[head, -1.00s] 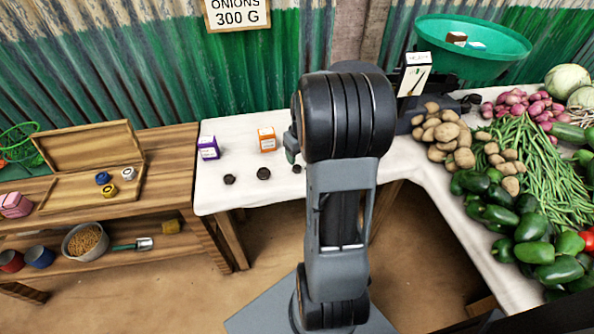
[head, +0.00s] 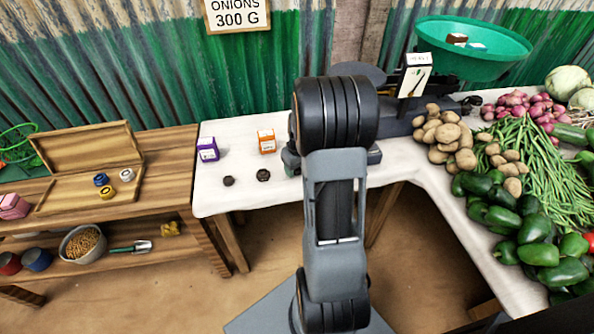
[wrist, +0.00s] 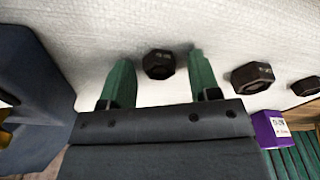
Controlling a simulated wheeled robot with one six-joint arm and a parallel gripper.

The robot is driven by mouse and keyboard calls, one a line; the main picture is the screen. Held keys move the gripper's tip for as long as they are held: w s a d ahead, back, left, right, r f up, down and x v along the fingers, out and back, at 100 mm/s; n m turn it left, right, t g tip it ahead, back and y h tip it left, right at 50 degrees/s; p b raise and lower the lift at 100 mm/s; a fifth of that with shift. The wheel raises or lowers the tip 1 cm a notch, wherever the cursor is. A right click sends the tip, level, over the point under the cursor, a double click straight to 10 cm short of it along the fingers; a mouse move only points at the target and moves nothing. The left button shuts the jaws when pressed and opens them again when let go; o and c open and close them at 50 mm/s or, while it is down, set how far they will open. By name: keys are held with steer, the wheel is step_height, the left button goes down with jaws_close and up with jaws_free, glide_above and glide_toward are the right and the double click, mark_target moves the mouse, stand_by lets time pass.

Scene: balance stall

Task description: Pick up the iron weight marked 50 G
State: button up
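Three dark, hexagonal iron weights lie on the white-covered table. In the head view I see the left weight (head: 228,180) and the middle weight (head: 263,174); the right one is hidden behind my arm and gripper. The wrist view shows the row reversed: the right weight (wrist: 159,66), the middle weight (wrist: 252,77) and the left weight (wrist: 306,86). Their markings are too small to read. My gripper (wrist: 160,80) is open, its two green fingers apart, with the right weight seen between the fingertips. I cannot tell if they touch it. In the head view a finger (head: 290,160) shows beside my arm.
A purple box (head: 208,149) and an orange box (head: 266,141) stand behind the weights. A scale with a green pan (head: 472,62) stands right of my arm. Potatoes (head: 443,135) and other vegetables cover the right table. The white table's left front (head: 212,201) is clear.

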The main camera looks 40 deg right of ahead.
steer(key=c, duration=0.9)
